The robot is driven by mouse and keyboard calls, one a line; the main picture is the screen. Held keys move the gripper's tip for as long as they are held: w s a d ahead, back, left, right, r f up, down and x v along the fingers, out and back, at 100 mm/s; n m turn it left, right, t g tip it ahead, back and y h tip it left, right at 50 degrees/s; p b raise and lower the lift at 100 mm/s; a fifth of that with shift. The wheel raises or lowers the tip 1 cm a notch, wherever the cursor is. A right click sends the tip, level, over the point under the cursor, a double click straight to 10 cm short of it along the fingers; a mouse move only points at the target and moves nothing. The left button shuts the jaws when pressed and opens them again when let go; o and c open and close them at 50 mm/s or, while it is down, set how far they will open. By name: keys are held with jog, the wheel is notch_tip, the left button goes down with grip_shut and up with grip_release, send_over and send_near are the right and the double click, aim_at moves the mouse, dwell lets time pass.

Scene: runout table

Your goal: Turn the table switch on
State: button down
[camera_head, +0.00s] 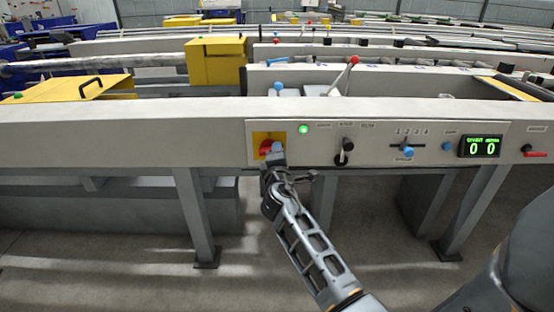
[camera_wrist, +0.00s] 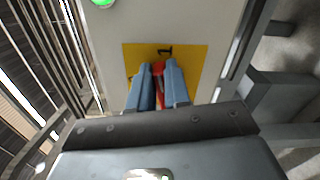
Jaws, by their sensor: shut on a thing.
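The table switch (camera_head: 265,147) is a red handle on a yellow square plate at the left end of the control panel. My gripper (camera_head: 277,152) is at the switch and covers part of it. In the wrist view the two blue-grey fingers (camera_wrist: 158,72) are shut on the red switch handle (camera_wrist: 158,68), in front of the yellow plate (camera_wrist: 195,62). Most of the handle is hidden between the fingers. A green lamp (camera_head: 303,129) just right of the plate is lit; it also shows in the wrist view (camera_wrist: 103,2).
The panel (camera_head: 385,128) also carries a black lever (camera_head: 345,150), a blue slider knob (camera_head: 408,152), a blue button (camera_head: 447,146), a lit display reading 0 0 (camera_head: 480,147) and a red-handled switch (camera_head: 535,153). Grey table legs (camera_head: 194,215) stand below. Floor in front is clear.

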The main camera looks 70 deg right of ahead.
jog(key=shift+d+f+m+b, duration=0.1)
jog(key=shift+f+m+b, duration=0.1)
jog(key=shift+m+b, duration=0.8)
jog(key=shift+m, duration=0.3)
jog(key=c, duration=1.1)
grip_release()
jog(key=shift+f, duration=0.1)
jog(key=v, duration=0.7)
jog(key=shift+s+a, duration=0.15)
jog(key=shift+a, duration=0.25)
